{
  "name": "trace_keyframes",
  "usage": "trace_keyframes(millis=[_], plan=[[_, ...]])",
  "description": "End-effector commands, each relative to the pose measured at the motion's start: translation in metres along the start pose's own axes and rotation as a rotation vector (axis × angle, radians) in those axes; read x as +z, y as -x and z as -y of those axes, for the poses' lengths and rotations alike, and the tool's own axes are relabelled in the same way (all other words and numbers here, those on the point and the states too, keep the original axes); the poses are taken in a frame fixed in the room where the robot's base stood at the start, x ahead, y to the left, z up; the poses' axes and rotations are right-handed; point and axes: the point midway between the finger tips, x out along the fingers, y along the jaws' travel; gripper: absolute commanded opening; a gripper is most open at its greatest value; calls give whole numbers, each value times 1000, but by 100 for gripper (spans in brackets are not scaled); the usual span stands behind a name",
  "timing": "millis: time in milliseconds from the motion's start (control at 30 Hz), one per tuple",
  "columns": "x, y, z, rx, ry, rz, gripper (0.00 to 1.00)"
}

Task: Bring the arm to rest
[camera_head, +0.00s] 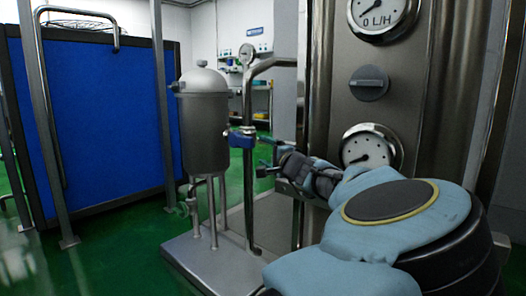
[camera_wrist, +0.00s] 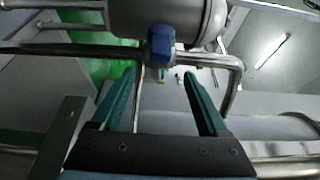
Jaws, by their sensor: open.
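My arm reaches from the lower right of the head view towards the pipe in the middle. My gripper (camera_head: 262,154) is at its end, to the right of a blue valve handle (camera_head: 242,138) on the vertical steel pipe (camera_head: 248,190). In the wrist view my gripper (camera_wrist: 163,78) shows two green fingers spread apart with nothing held between them. The blue handle (camera_wrist: 161,45) lies just beyond the fingertips, and the gripper seems apart from it.
A steel tank (camera_head: 205,125) on legs stands left of the pipe, on a metal base plate (camera_head: 200,262). A steel panel with a dial gauge (camera_head: 370,148) and a knob (camera_head: 369,83) stands close behind my arm. A blue partition (camera_head: 100,120) is at the left, with green floor before it.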

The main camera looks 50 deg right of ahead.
Motion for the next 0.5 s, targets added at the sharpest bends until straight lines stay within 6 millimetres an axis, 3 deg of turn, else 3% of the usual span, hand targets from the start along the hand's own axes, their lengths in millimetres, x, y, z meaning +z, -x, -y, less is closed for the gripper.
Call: trace_keyframes(millis=[500], plan=[[3,-3,0,4,2,6,78]])
